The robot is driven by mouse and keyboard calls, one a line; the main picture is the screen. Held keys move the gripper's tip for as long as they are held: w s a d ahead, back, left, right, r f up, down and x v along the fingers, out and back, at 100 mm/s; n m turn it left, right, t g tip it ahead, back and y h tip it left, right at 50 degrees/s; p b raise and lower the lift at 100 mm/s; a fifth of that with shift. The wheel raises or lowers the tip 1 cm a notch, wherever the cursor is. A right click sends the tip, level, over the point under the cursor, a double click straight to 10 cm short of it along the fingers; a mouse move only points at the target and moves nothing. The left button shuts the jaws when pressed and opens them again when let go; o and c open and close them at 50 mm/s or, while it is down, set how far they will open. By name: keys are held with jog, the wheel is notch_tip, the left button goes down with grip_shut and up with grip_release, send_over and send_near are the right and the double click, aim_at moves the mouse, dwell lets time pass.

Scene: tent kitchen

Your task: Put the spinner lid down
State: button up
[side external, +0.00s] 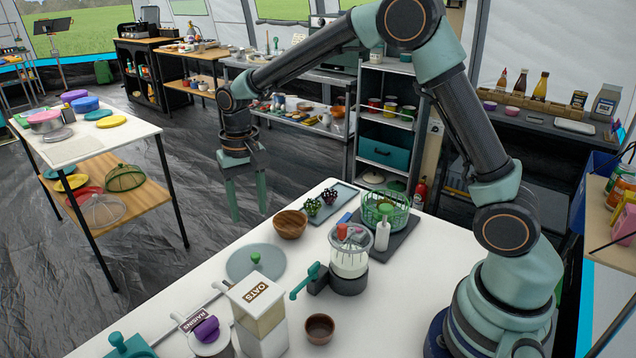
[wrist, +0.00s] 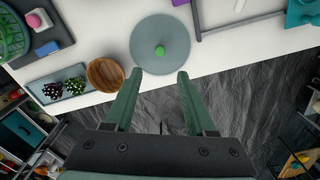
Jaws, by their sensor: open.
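The spinner lid (side external: 256,263) is a round grey-blue disc with a green knob on top. It lies flat on the white table, left of the middle in the side view. The lid also shows in the wrist view (wrist: 160,60), knob up, beyond my fingertips. My gripper (side external: 248,200) is open and empty, with its fingers pointing down, above and beyond the table's far edge. It is apart from the lid. In the wrist view my two green fingers (wrist: 158,74) are spread with nothing between them. The green spinner basket (side external: 386,208) stands on a dark mat at the table's far right.
A wooden bowl (side external: 290,224) stands just beyond the lid. A tray (side external: 330,203) with dark bunches lies behind it. An oats box (side external: 258,305), a hand-cranked jar (side external: 349,252) and a brown bowl (side external: 319,328) stand nearer. Floor lies below my gripper.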

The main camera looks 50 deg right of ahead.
jog(key=s+d+r+n+t, duration=0.2)
jog(key=s+d+r, duration=0.1)
jog(key=s+r, duration=0.5)
jog(key=s+d+r+n+t, duration=0.1)
jog(key=s, duration=0.3)
jog(key=s+d+r+n+t, duration=0.1)
jog(key=s+d+r+t, duration=0.1)
jog(key=s, duration=0.3)
jog(key=shift+s+d+r+n+t, duration=0.25)
jog(key=shift+r+n+t, duration=0.05)
